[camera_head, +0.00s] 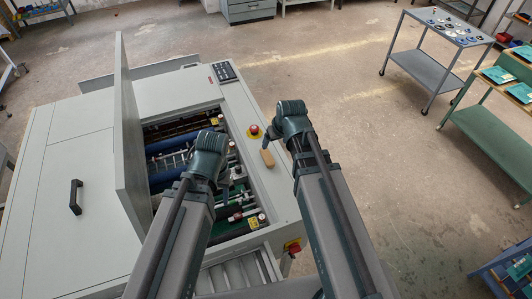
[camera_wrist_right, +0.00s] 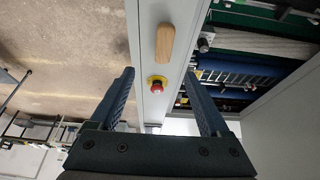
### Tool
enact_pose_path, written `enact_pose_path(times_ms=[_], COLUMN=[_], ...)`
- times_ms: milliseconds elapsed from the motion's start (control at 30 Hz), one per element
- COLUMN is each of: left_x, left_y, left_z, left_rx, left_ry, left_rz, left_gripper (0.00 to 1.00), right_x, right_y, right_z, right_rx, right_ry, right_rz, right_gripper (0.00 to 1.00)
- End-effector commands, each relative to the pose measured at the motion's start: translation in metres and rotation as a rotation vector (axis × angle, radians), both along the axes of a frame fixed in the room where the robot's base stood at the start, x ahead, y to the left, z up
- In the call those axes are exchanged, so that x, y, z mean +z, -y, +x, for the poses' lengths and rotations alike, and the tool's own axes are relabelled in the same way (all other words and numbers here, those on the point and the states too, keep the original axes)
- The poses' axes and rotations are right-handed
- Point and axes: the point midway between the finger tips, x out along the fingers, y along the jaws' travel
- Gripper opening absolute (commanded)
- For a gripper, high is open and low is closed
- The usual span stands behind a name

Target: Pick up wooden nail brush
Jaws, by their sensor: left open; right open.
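The wooden nail brush (camera_head: 267,158) is a small, light brown rounded block on the pale right ledge of the plate processor (camera_head: 255,104). It also shows in the right wrist view (camera_wrist_right: 165,41), beyond the fingertips and roughly in line with the gap between them. My right gripper (camera_wrist_right: 159,76) is open and empty, with its two blue fingers apart. In the head view my right wrist is just right of the brush, apart from it. My left gripper (camera_head: 207,155) is open over the machine's opening; its fingers are hard to make out there.
A red emergency button (camera_head: 254,130) on a yellow base sits on the same ledge, close to the brush. The machine's raised lid (camera_head: 128,150) stands left of the open roller bay. A control panel (camera_head: 223,72) is farther back. Carts stand off to the right across clear floor.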

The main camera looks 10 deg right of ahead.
Motion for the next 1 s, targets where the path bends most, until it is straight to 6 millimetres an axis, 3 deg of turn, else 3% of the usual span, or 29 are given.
enact_pose_path(times_ms=[267,700,1000], left_x=[-0.016,-0.077,-0.081], left_y=[0.000,-0.001,-0.001], left_z=[0.000,0.001,0.001], left_rx=[-0.007,-0.034,-0.033], left_ry=[0.000,0.000,0.001], left_rz=[0.001,0.002,0.002], left_gripper=[0.50,0.50,0.50], right_x=[-0.017,-0.077,-0.081], right_y=[-0.001,-0.006,-0.007], right_z=[0.006,0.029,0.032], right_rx=[0.000,0.000,0.000], right_ry=[0.000,0.000,0.000], right_rz=[0.000,0.000,0.000], right_gripper=[0.80,0.80,0.80])
